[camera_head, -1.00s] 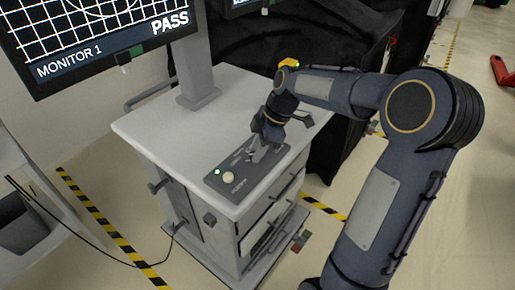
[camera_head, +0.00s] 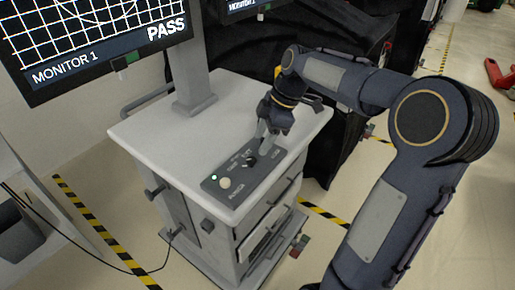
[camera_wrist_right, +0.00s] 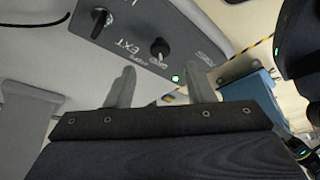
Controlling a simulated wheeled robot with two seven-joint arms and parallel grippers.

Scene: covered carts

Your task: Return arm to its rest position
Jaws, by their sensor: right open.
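My right arm comes in from the right in the head view. Its right gripper (camera_head: 265,143) points down above the far end of the dark control panel (camera_head: 236,188) on the white cart (camera_head: 152,128). In the right wrist view the two grey fingers (camera_wrist_right: 164,88) are spread apart with nothing between them. The panel (camera_wrist_right: 135,42) lies beyond the fingertips there, with a black knob (camera_wrist_right: 160,48), another control (camera_wrist_right: 100,22) and a lit green light (camera_wrist_right: 175,78). My left gripper is not in view.
A monitor (camera_head: 95,45) reading PASS stands on a post (camera_head: 190,75) at the cart's back. A black covered cart (camera_head: 335,150) stands behind my right arm. Yellow-black tape (camera_head: 85,215) marks the floor.

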